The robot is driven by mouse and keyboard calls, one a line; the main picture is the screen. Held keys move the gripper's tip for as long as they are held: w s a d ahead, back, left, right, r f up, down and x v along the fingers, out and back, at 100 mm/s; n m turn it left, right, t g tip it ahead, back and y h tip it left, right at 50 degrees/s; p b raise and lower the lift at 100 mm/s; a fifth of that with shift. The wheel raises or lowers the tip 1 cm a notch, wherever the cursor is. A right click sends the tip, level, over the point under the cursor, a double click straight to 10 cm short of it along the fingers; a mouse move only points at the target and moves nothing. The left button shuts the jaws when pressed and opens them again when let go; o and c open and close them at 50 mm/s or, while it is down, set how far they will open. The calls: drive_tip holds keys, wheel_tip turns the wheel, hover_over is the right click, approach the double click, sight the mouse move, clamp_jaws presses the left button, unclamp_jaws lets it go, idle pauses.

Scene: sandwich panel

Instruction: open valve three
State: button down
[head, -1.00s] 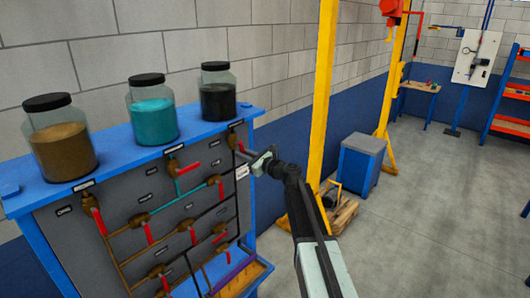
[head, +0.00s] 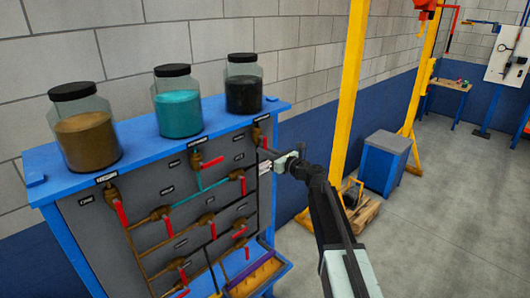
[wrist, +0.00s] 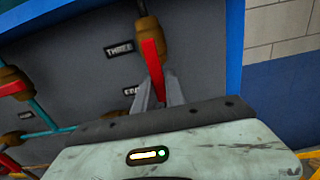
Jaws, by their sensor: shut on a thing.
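Valve three is at the upper right of the panel (head: 150,210); its brass body (head: 257,135) shows in the head view, and also in the wrist view (wrist: 150,32), right of the label "THREE" (wrist: 119,49). Its red handle (wrist: 152,58) runs down from the body in the wrist view. My gripper (wrist: 158,92) is shut on the lower part of this handle.
Other red-handled valves (head: 207,162) and coloured pipes cover the panel. Brown, teal (head: 179,112) and black jars stand on its blue top shelf. A yellow post (head: 348,110) and a blue cabinet (head: 384,165) stand to the right. The floor (head: 450,225) at the right is open.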

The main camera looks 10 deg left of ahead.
drive_tip(key=c, duration=1.4)
unclamp_jaws()
drive_tip(key=shift+d, duration=0.15)
drive_tip(key=shift+a, duration=0.2)
drive_tip(key=v, duration=0.7)
drive_tip(key=shift+s+d, duration=0.25)
drive_tip(key=shift+d, duration=0.05)
